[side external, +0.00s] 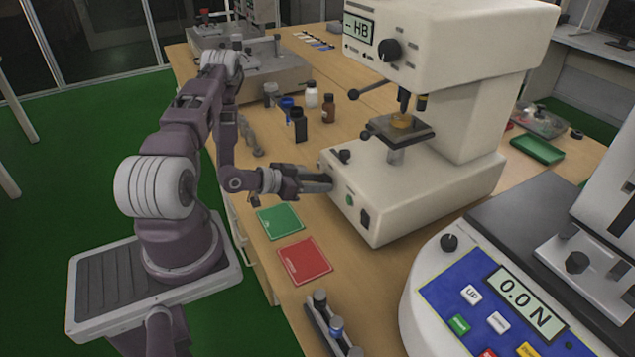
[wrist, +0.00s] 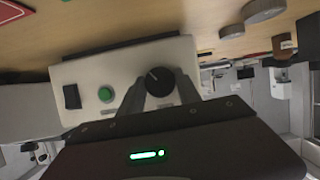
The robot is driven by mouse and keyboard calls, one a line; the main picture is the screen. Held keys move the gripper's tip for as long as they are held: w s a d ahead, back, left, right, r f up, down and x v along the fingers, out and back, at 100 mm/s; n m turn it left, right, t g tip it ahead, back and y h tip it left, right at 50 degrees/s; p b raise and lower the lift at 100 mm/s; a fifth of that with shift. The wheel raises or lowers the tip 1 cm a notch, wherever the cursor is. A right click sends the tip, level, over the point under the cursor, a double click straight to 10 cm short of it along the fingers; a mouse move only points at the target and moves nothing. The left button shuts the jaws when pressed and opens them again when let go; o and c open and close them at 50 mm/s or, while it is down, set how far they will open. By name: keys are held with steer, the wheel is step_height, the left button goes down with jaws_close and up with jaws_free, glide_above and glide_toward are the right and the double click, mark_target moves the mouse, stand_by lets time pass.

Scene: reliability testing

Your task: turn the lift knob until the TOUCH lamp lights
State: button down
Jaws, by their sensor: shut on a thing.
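The white hardness tester (side external: 440,190) stands on the bench with a front panel on its base. In the wrist view the round black lift knob (wrist: 158,80) sits on that panel, beside a green button (wrist: 106,94) and a black rocker switch (wrist: 72,96). My gripper (side external: 328,183) reaches the panel from the left in the side view and hides the knob there. In the wrist view its fingers (wrist: 160,88) are closed on both sides of the knob. A brass-coloured piece (side external: 402,120) lies on the dark stage (side external: 420,134) below the indenter. I cannot make out a lit TOUCH lamp.
A display reading "- HB" (side external: 359,29) is on the tester's head. Green (side external: 281,222) and red (side external: 305,261) mats lie in front. Several bottles (side external: 300,125) stand behind my gripper. A blue-panelled instrument reading 0.0 N (side external: 525,302) stands at the lower right.

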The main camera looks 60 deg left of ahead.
steer(key=m+y, duration=0.1)
steer(key=m, duration=0.1)
steer(key=m+y, duration=0.1)
steer(key=shift+d+f+m+y, duration=0.1)
steer(key=shift+d+m+y, duration=0.05)
steer(key=shift+m+y, duration=0.2)
steer(key=m+t+y, duration=0.1)
steer(key=m+y, duration=0.1)
steer(key=m, duration=0.2)
stand_by(0.5)
steer(key=c, duration=0.8)
jaws_free()
steer(key=shift+c, duration=0.2)
steer(key=shift+y, duration=0.25)
steer(key=v, duration=0.5)
steer(key=shift+f, duration=0.15)
step_height(320, 180, up, 7)
